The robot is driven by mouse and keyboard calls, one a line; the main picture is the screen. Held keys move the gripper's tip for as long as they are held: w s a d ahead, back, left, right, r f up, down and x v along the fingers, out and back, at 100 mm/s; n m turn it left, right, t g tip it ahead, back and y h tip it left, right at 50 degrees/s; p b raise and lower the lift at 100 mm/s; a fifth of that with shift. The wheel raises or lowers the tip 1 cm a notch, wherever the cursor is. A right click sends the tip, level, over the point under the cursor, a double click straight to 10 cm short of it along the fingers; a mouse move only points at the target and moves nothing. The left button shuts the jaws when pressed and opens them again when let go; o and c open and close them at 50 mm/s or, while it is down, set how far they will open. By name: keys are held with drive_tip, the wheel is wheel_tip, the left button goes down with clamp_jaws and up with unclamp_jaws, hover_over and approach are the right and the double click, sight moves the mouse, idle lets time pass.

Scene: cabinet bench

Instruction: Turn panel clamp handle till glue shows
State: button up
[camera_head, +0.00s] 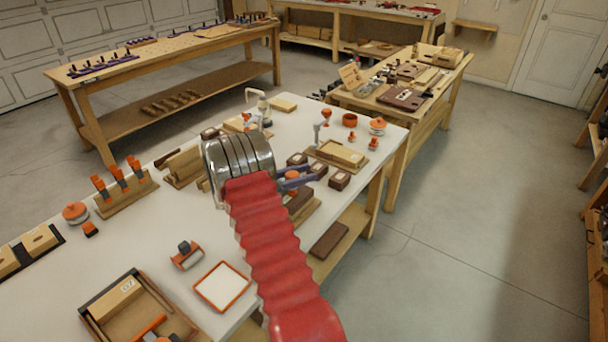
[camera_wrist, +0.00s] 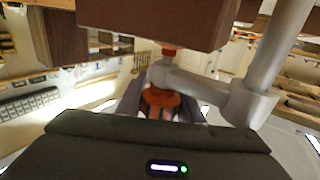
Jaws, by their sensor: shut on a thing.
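My gripper (camera_head: 312,171), with purple-grey fingers, reaches over the white bench among small dark wooden blocks. In the wrist view my gripper (camera_wrist: 160,103) is shut on an orange clamp handle (camera_wrist: 165,99) just beyond the dark wrist housing. A grey metal clamp frame (camera_wrist: 245,95) bends round beside the handle and up to the right. My arm and fingers hide much of the clamp in the head view. I cannot make out any glue line.
Dark blocks (camera_head: 340,179) and a wooden tray with a board (camera_head: 341,153) lie close to my gripper. A grey stand with an orange top (camera_head: 327,117) is behind. A white orange-rimmed tray (camera_head: 221,287) lies at front. Free floor is on the right.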

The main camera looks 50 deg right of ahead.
drive_tip(key=o, duration=1.1)
drive_tip(key=shift+c, duration=0.2)
drive_tip(key=shift+w+a, duration=0.1)
drive_tip(key=v, duration=1.3)
drive_tip(key=shift+a, duration=0.25)
drive_tip(key=shift+w, duration=0.1)
